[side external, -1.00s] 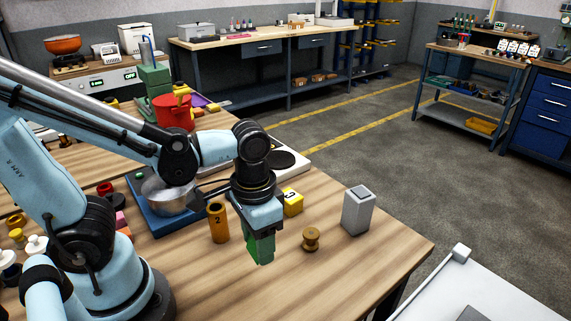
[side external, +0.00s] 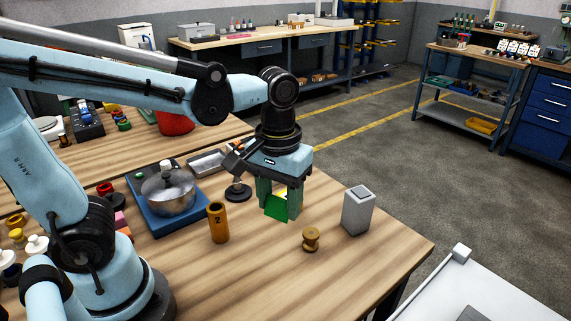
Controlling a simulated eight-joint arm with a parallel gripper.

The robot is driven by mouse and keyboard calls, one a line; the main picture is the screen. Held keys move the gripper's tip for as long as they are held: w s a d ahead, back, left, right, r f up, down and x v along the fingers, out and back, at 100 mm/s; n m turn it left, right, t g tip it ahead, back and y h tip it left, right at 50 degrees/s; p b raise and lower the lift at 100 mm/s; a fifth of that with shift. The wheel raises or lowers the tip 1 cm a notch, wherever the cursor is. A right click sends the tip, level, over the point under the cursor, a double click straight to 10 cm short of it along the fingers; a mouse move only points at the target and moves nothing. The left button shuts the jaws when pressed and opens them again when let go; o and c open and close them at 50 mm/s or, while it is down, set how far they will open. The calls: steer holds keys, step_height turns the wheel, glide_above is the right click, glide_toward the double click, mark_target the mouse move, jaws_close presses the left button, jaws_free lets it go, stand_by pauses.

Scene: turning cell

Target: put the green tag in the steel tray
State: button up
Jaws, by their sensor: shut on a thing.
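My gripper (side external: 279,205) has dark green fingers and is shut on the green tag (side external: 276,208), a flat bright green piece held between the fingertips. The gripper is over the right half of the wooden table and appears raised; the exact height is hard to tell. The steel tray (side external: 208,163) is a shallow grey metal tray on the table, to the left of and behind the gripper. Its right end is partly hidden by my wrist.
A lidded steel pot (side external: 169,191) stands on a blue base (side external: 157,222). A small black stand (side external: 238,192) is between tray and gripper. The front table is clear.

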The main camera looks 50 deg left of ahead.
steer(key=w+a+n, duration=0.6)
steer(key=w+a, duration=0.1)
steer(key=a, duration=0.5)
steer(key=n, duration=0.8)
glide_above(209, 165)
steer(key=f, duration=0.8)
steer(key=shift+w+d, duration=0.15)
steer(key=shift+w, duration=0.05)
steer(key=shift+s+a+f, duration=0.1)
steer(key=shift+a+f, duration=0.2)
steer(key=shift+f, duration=1.95)
steer(key=shift+f, duration=0.1)
steer(key=o, duration=1)
